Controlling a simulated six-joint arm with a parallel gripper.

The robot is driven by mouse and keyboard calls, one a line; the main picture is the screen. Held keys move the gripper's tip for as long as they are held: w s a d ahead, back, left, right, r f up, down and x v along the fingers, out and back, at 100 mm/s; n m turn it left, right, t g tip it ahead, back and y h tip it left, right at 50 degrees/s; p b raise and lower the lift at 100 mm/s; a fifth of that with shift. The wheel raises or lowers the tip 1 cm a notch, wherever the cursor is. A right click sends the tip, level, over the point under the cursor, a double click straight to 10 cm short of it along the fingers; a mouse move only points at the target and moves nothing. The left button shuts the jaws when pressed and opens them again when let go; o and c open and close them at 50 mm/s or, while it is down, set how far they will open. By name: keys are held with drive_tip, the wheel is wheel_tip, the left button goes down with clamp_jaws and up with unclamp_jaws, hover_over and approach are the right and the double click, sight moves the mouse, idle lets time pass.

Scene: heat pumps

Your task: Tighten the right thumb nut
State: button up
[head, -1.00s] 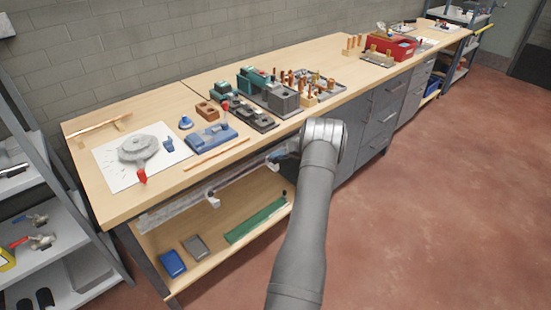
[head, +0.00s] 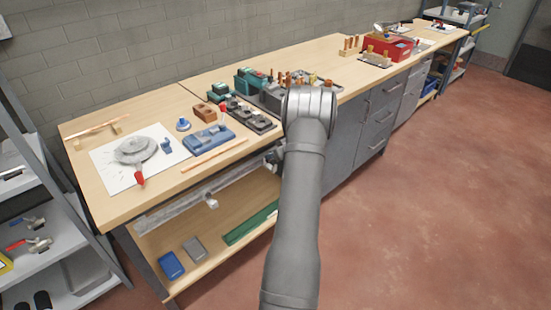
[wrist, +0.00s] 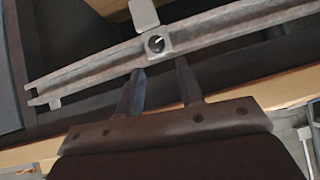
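A long grey metal rail (head: 180,206) hangs under the front edge of the workbench. A white bracket (head: 212,203) shows on it; the rail's right end is hidden behind my arm. In the wrist view the rail (wrist: 90,75) crosses the picture, with a bracket plate holding a small round dark fitting (wrist: 155,44), which looks like the thumb nut. My gripper (wrist: 160,66) has its two fingers apart, with nothing between them. The fingertips are close to the fitting, just below it in the picture; I cannot tell whether they touch the rail.
Blue and green items lie on the lower shelf (head: 200,232). A grey shelf rack (head: 35,210) stands left; the floor right is clear.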

sight(269, 167)
drive_tip(key=f, duration=0.1)
drive_tip(key=a+f+h, duration=0.1)
drive_tip(key=f, duration=0.1)
drive_tip(key=w+a+f+n+h, duration=0.1)
drive_tip(key=shift+a+f+t, duration=0.15)
drive_tip(key=shift+a+t, duration=0.05)
drive_tip(key=shift+t, duration=0.2)
idle(0.8)
drive_tip(key=c, duration=0.5)
